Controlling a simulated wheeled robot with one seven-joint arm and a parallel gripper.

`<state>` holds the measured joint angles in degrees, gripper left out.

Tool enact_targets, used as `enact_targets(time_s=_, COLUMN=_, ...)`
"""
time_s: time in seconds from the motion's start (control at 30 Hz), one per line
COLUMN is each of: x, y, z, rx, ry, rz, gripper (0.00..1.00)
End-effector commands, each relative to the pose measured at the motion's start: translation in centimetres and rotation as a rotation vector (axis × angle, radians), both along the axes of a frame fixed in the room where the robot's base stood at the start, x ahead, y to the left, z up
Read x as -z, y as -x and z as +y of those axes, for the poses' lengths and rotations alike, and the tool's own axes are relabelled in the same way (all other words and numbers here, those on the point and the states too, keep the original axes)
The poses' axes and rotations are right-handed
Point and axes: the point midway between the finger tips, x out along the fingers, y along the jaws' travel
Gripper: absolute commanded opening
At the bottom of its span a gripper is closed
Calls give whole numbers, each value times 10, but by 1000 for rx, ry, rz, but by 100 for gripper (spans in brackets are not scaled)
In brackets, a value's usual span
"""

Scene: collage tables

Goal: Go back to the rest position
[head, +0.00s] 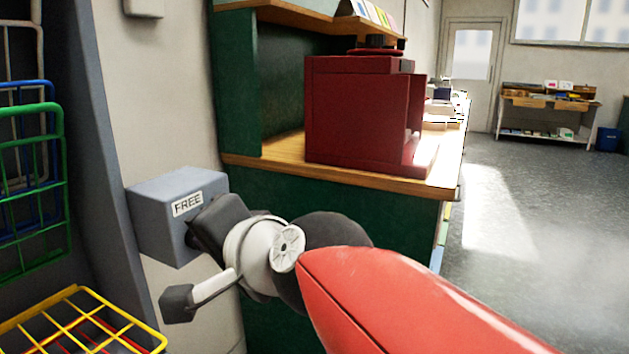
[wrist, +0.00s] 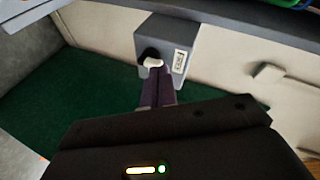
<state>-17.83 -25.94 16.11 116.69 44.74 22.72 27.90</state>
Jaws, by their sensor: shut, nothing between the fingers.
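My gripper (head: 198,228) is at the end of my red and white arm, close in front of a grey wall box (head: 160,222) labelled FREE. In the wrist view the two dark fingers of my gripper (wrist: 156,72) are shut together with nothing held, pointing at the same grey box (wrist: 190,42). A small black and white part (wrist: 150,58) shows on the box right by the fingertips. I cannot tell whether the fingers touch it.
A dark green bench with a wooden top (head: 280,157) stands right of the box and carries a red machine (head: 345,115). Wire baskets, one of them yellow (head: 75,290), are at the left. Open floor (head: 530,230) lies at the right, with a far table (head: 545,107) and a door.

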Motion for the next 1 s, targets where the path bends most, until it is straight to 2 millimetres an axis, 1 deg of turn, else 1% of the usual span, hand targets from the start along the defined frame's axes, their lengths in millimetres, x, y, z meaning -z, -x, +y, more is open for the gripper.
enact_targets(time_s=0.03, x=24, y=-5, z=-34, rx=22, ry=122, rz=-20, gripper=0)
enact_targets(time_s=0.07, x=38, y=-6, z=-52, rx=29, ry=197, rz=-27, gripper=0)
enact_targets(time_s=0.1, x=56, y=-6, z=-77, rx=36, ry=294, rz=-30, gripper=0)
enact_targets(time_s=0.13, x=70, y=-5, z=-95, rx=37, ry=365, rz=-28, gripper=0)
enact_targets(time_s=0.17, x=84, y=-3, z=-114, rx=40, ry=434, rz=-23, gripper=0)
enact_targets(time_s=0.2, x=101, y=1, z=-138, rx=39, ry=524, rz=-9, gripper=0)
enact_targets(time_s=0.23, x=115, y=6, z=-156, rx=37, ry=588, rz=4, gripper=0)
enact_targets(time_s=0.27, x=127, y=10, z=-174, rx=33, ry=650, rz=19, gripper=0)
enact_targets(time_s=0.3, x=143, y=18, z=-196, rx=25, ry=726, rz=44, gripper=0)
enact_targets(time_s=0.4, x=176, y=40, z=-243, rx=0, ry=883, rz=108, gripper=0)
enact_targets(time_s=0.5, x=200, y=61, z=-275, rx=-30, ry=990, rz=168, gripper=0)
enact_targets(time_s=0.6, x=213, y=74, z=-293, rx=-52, ry=1050, rz=207, gripper=0)
enact_targets(time_s=0.7, x=218, y=80, z=-300, rx=-64, ry=1074, rz=224, gripper=0)
enact_targets(time_s=1.0, x=218, y=80, z=-300, rx=-64, ry=1076, rz=225, gripper=0)
